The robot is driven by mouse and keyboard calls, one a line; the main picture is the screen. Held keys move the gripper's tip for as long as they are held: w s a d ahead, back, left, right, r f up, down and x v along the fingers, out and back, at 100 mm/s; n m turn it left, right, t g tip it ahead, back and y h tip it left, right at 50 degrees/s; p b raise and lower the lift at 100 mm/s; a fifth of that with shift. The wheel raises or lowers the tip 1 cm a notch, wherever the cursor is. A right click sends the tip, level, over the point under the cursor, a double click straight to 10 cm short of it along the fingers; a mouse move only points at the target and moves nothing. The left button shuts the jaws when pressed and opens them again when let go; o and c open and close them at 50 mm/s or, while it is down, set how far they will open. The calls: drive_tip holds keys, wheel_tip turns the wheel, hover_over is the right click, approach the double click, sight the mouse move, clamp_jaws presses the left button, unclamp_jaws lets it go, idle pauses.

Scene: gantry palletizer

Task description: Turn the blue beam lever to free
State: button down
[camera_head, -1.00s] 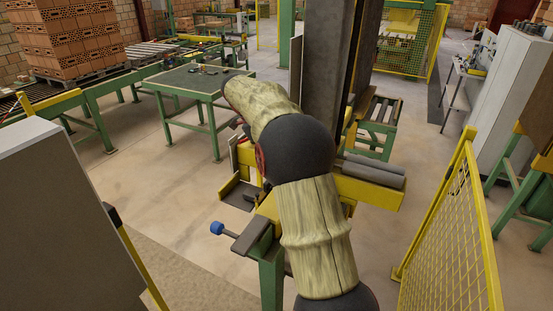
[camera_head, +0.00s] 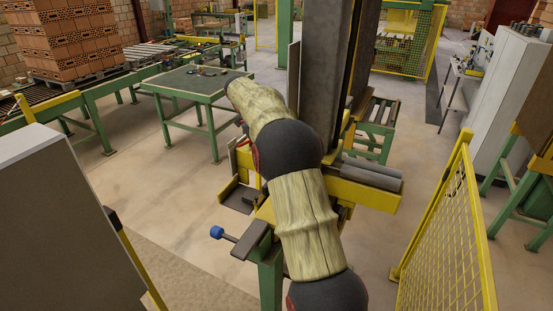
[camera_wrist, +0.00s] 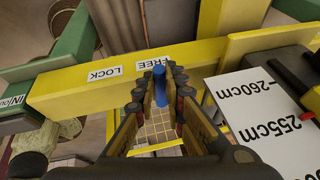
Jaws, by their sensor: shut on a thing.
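In the wrist view my gripper (camera_wrist: 161,82) has its two dark fingers closed on a blue lever (camera_wrist: 160,74). The lever stands in front of a yellow beam (camera_wrist: 65,92). White labels on the beam read LOCK and FREE, upside down. The lever and fingertips are at the FREE label (camera_wrist: 153,61), partly covering its lower edge; the LOCK label (camera_wrist: 104,73) is to their left. In the head view my arm hides the gripper and this lever.
A white scale plate with numbers (camera_wrist: 262,112) is close to the gripper's right. In the head view a blue knob on a rod (camera_head: 216,232) sticks out left of the frame. A dark upright column (camera_head: 322,75) stands behind my arm. A yellow mesh fence (camera_head: 450,235) is at right.

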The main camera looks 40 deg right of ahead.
drive_tip(key=c, duration=1.8)
unclamp_jaws()
drive_tip(key=shift+c, duration=0.2)
drive_tip(key=shift+r, duration=0.1)
drive_tip(key=v, duration=1.1)
drive_tip(key=shift+r, duration=0.4)
drive_tip(key=shift+w+a, duration=0.1)
drive_tip(key=shift+w, duration=0.05)
